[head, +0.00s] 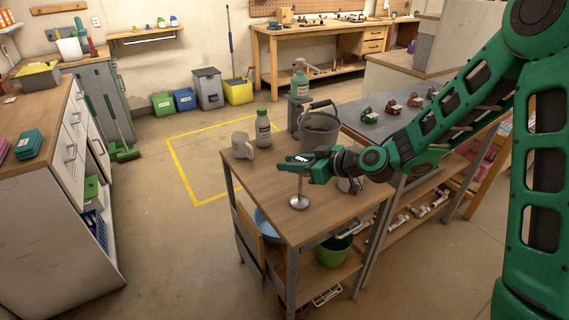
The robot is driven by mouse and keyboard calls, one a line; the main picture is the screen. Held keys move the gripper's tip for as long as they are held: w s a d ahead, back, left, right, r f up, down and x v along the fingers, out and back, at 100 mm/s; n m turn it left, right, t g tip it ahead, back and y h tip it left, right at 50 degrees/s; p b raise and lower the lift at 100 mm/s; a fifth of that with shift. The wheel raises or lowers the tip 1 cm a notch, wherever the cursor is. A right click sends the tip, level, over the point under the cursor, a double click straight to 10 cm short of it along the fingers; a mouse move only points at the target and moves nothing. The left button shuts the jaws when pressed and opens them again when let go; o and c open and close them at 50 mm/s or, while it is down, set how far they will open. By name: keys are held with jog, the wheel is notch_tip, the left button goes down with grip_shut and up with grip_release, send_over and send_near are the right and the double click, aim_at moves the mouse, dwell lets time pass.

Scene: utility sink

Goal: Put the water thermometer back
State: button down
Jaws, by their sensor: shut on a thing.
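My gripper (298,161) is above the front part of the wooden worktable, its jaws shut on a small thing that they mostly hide. I take this to be the water thermometer, but its shape is too small and covered to make out. A thin upright rod stands directly below the jaws, on a round metal base (298,203) on the tabletop. I cannot tell whether the rod belongs to the held thing or to a separate stand.
The worktable's (255,192) front left is clear. A metal-topped counter (385,128) adjoins on the right.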

jog(key=c, duration=1.5)
grip_release()
jog(key=shift+o, duration=0.2)
jog(key=v, duration=1.2)
